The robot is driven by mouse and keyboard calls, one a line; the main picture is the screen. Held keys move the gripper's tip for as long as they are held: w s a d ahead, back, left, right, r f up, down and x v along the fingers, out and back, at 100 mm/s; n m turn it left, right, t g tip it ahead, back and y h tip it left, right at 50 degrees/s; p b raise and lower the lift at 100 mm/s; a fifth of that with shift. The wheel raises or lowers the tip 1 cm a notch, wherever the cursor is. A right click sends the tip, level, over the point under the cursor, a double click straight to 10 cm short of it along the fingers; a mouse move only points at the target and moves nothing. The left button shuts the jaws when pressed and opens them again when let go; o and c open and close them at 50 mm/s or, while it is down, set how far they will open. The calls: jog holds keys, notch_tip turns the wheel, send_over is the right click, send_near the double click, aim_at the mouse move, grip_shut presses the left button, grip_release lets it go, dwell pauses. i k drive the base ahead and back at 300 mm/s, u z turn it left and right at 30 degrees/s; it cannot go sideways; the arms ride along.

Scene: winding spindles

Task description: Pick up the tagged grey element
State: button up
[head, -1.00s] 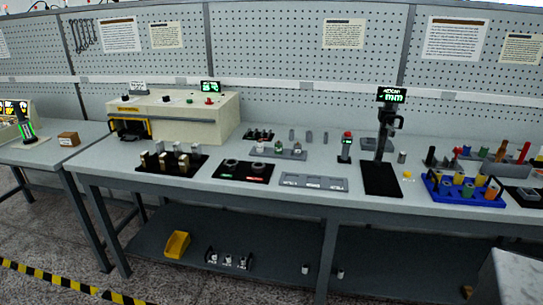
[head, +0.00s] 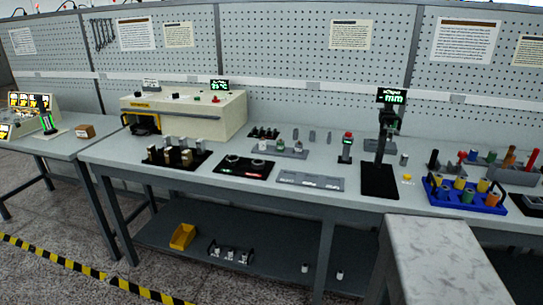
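Several small grey cylinders stand on the workbench (head: 150,165). A row of them (head: 311,136) is at the back near the pegboard, and a single one (head: 404,159) is right of the black display stand (head: 379,182). Two small grey-white pieces lie on the lower shelf, one at the left (head: 305,268) and one at the right (head: 339,274). A grey tray (head: 290,153) holds a few small pieces, one with a pale patch. I cannot tell which grey piece bears a tag. My gripper is not in view.
A cream machine (head: 190,112) stands at the back left. Black trays, a flat grey tray (head: 310,181) and a blue rack (head: 462,204) of coloured spindles occupy the bench. A marbled grey surface (head: 440,255) blocks the lower right. Open floor (head: 60,225) lies at lower left.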

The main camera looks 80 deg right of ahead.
aim_at(299, 146)
jog(key=u, duration=0.95)
jog(key=k, duration=1.65)
jog(key=z, duration=1.2)
